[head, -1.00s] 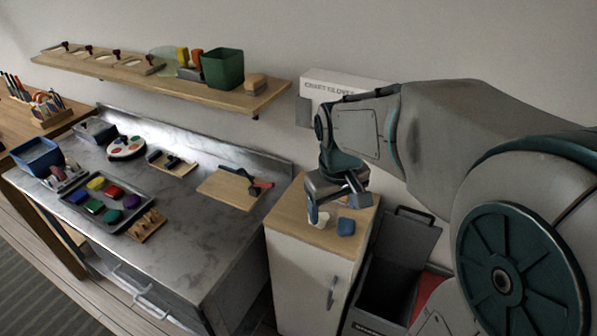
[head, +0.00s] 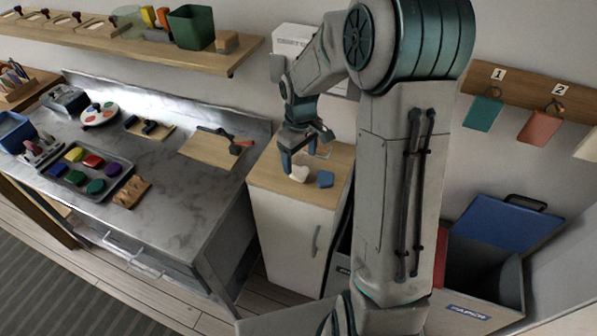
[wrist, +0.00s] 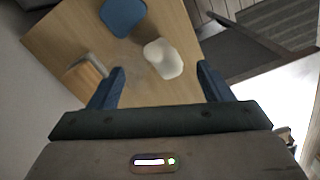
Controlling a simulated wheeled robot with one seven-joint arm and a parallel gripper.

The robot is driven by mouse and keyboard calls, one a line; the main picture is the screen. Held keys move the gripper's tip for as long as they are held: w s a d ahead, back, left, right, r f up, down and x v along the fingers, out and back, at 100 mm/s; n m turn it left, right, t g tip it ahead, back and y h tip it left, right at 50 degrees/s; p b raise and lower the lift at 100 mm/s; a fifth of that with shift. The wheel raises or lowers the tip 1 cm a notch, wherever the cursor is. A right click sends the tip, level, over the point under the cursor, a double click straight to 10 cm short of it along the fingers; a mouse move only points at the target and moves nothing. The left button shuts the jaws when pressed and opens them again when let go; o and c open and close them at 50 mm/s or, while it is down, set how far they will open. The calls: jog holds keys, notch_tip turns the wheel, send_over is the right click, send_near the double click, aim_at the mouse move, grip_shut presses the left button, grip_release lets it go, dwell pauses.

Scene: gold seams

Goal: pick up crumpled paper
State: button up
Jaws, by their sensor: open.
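The crumpled paper, a small whitish lump (head: 299,174), lies on the wooden top of the white cabinet. In the wrist view it (wrist: 163,59) lies ahead of the fingertips, roughly between their lines and nearer the right finger. My gripper (head: 300,160) is open and points down just above and behind the paper. Its two blue fingers also show in the wrist view (wrist: 161,70), with nothing held between them. A gap seems to remain between fingers and paper, though its height is hard to tell.
A blue rounded object (head: 325,179) lies close to the paper on the cabinet top (head: 270,172). A pale block (wrist: 86,72) stands left of the fingers in the wrist view. Open bins stand right of the cabinet, and a metal worktop (head: 180,170) stands left.

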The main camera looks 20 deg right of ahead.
aim_at(298, 167)
jog(key=shift+w+a+f+p, duration=0.1)
jog(key=shift+f+p, duration=0.15)
jog(key=shift+f, duration=1.25)
jog(key=shift+a+f+p, duration=0.1)
jog(key=shift+f+p, duration=0.15)
jog(key=shift+f, duration=1.25)
jog(key=c, duration=1)
